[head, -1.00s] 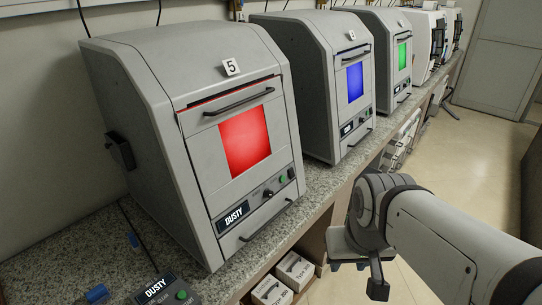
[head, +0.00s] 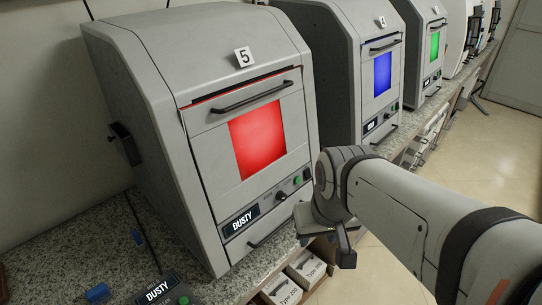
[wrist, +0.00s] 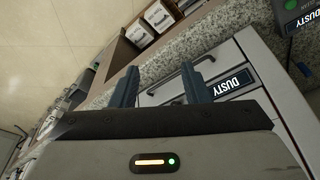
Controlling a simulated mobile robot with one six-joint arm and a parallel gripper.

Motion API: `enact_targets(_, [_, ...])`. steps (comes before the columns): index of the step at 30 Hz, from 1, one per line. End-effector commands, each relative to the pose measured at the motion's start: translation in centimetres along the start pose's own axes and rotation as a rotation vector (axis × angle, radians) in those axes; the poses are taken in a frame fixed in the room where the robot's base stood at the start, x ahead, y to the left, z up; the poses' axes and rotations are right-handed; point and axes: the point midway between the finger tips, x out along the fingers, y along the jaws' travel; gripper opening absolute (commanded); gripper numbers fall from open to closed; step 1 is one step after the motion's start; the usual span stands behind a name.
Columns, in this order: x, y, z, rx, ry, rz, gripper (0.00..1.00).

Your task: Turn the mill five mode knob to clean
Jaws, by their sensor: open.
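Mill five (head: 205,140) is the grey cabinet marked 5 at the left of the head view, with a red lit window and a DUSTY display (head: 240,221). Its small dark mode knob (head: 281,196) sits on the lower front panel between the display and a green button (head: 297,181). The knob's setting is too small to read. My gripper (head: 328,238) is open and empty, to the right of and below the knob, apart from it. In the wrist view my gripper (wrist: 161,88) shows two spread fingers, with the upside-down DUSTY display (wrist: 231,82) beyond them; I cannot make out the knob there.
A bar handle (head: 270,229) juts from the drawer below the panel, and another handle (head: 256,96) is above the window. More mills (head: 340,75) stand farther along the granite counter (head: 95,245). Boxes (head: 306,268) sit under the counter. The floor at right is open.

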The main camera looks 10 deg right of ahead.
Motion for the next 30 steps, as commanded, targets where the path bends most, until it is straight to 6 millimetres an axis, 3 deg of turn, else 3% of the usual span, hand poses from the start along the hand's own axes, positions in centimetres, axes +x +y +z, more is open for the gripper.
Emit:
enact_targets(4, [1.9,-1.1,0.1,-0.032,-0.011,-0.055,0.47])
enact_targets(8, [5.1,-2.1,-0.1,-0.100,-0.005,-0.182,0.47])
enact_targets(15, [10.2,-3.2,-3.7,-0.266,0.214,-0.457,0.47])
enact_targets(20, [12.3,-1.8,-7.5,-0.369,0.480,-0.531,0.47])
enact_targets(24, [12.9,0.5,-10.3,-0.434,0.701,-0.507,0.47])
enact_targets(30, [12.8,2.9,-12.5,-0.482,0.880,-0.439,0.47])
